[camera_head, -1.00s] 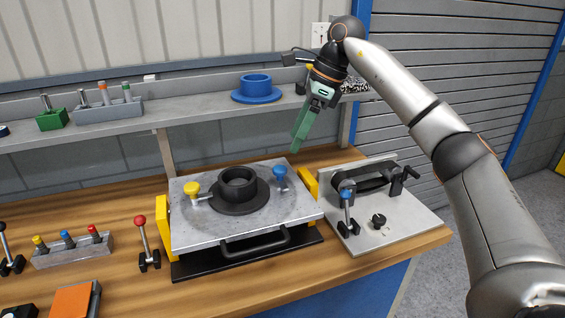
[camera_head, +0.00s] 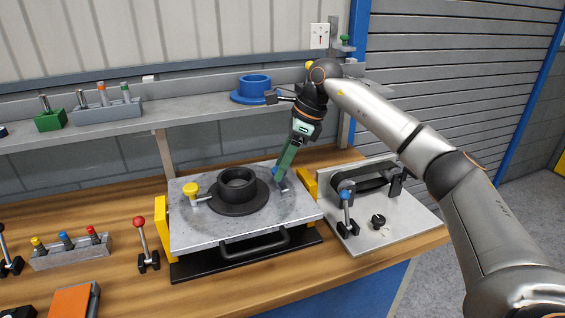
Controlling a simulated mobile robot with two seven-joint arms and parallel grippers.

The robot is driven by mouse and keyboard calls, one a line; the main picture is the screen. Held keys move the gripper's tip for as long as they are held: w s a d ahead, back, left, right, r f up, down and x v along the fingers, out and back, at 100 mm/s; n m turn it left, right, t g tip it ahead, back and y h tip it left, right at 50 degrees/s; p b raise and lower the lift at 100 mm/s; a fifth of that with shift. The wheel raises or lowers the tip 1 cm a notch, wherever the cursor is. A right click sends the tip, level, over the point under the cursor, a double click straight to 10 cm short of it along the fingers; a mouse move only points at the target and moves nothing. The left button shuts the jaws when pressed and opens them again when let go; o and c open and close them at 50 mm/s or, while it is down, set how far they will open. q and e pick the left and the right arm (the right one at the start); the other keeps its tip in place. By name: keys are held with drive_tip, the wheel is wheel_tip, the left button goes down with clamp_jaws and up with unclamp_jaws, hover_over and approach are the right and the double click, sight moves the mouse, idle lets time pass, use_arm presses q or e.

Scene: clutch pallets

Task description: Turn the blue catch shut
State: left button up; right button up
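The grey pallet plate (camera_head: 185,228) lies on the wooden bench with a black flanged ring (camera_head: 238,192) at its middle. The blue catch (camera_head: 276,171) is at the plate's back right, mostly hidden behind my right gripper. A yellow catch (camera_head: 191,189) is at the plate's left. My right gripper (camera_head: 281,179) points down with its green fingers at the blue catch. I cannot tell whether the fingers touch it or how far they are apart. My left gripper is not in view.
A fixture plate with a black belt and a blue-knobbed lever (camera_head: 345,196) stands to the right. A red-knobbed lever (camera_head: 140,222) stands left of the pallet. The shelf behind holds a blue flanged ring (camera_head: 254,86) and tool blocks (camera_head: 108,110).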

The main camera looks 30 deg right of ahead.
clamp_jaws()
drive_tip(key=shift+m, duration=0.3)
drive_tip(key=m+t+h, duration=0.1)
drive_tip(key=m, duration=0.2)
drive_tip(key=shift+s+a+m, duration=0.1)
drive_tip(key=shift+m, duration=0.2)
drive_tip(key=m+h, duration=0.1)
drive_tip(key=m, duration=0.1)
drive_tip(key=m+h, duration=0.1)
drive_tip(key=m, duration=0.1)
drive_tip(key=shift+a+m+t+p, duration=0.2)
drive_tip(key=shift+m+t+p, duration=0.1)
drive_tip(key=shift+t+p, duration=0.1)
drive_tip(key=m+h, duration=0.1)
drive_tip(key=m, duration=0.3)
drive_tip(key=shift+a+h, duration=0.15)
drive_tip(key=shift+h, duration=0.25)
drive_tip(key=shift+a+m+g+h, duration=0.15)
drive_tip(key=shift+m+h, duration=0.25)
drive_tip(key=shift+m, duration=0.85)
drive_tip(key=shift+d+m+g+h, duration=0.1)
drive_tip(key=shift+m+g+h, duration=0.25)
drive_tip(key=shift+m, duration=0.9)
drive_tip(key=shift+o, duration=1.7)
unclamp_jaws()
